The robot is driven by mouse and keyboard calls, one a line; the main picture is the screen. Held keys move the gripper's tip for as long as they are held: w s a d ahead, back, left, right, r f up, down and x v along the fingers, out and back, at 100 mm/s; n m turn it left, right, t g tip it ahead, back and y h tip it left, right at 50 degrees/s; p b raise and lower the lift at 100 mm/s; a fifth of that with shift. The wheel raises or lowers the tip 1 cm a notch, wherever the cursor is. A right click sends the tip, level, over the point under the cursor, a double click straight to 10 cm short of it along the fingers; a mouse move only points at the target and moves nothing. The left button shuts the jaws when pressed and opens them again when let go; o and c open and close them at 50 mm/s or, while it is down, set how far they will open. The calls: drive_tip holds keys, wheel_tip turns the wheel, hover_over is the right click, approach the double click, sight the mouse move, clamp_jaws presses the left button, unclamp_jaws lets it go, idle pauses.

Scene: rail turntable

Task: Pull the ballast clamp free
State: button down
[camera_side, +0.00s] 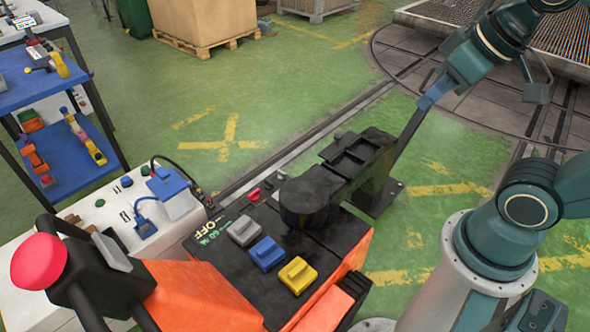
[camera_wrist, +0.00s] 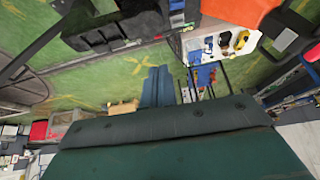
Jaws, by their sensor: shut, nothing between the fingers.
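A black machine part, which looks like the ballast clamp (camera_side: 352,157), has a round drum (camera_side: 305,200) and a slotted arm. It sits on the dark top of an orange-sided machine (camera_side: 345,255). A thin dark bar (camera_side: 408,135) rises from its far end. My gripper (camera_side: 427,102) is at the top of that bar in the side view; I cannot tell whether they touch. Its blue fingers (camera_wrist: 158,85) are together and empty in the wrist view. The black part also shows at the top left of the wrist view (camera_wrist: 115,28).
Grey, blue and yellow switches (camera_side: 267,253) are on the machine top. A red knob (camera_side: 40,262) stands at the front left. A blue shelf cart (camera_side: 65,160) is at the left. Rails (camera_side: 310,140) cross the green floor to a round turntable (camera_side: 490,110). A pallet box (camera_side: 195,20) is behind.

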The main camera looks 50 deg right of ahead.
drive_tip(key=w+d+f+m, duration=0.1)
drive_tip(key=w+d+m, duration=0.1)
drive_tip(key=w, duration=0.5)
drive_tip(key=w+d+f+m, duration=0.1)
drive_tip(key=w+d+m, duration=0.15)
drive_tip(key=w, duration=0.35)
drive_tip(key=w+d+f+m+t, duration=0.1)
drive_tip(key=w+d+f+m, duration=0.3)
drive_tip(key=w+d+f, duration=0.65)
drive_tip(key=d+f+m+t, duration=0.1)
drive_tip(key=d+f+m, duration=0.4)
drive_tip(key=d+f, duration=0.4)
drive_tip(key=d+f+m+h, duration=0.1)
drive_tip(key=d+f+m, duration=0.5)
drive_tip(key=f, duration=1.1)
drive_tip(key=d, duration=0.3)
drive_tip(key=shift+w+f+t, duration=0.15)
drive_tip(key=shift+w+t, duration=0.05)
drive_tip(key=shift+t, duration=0.2)
drive_tip(key=shift+f, duration=0.1)
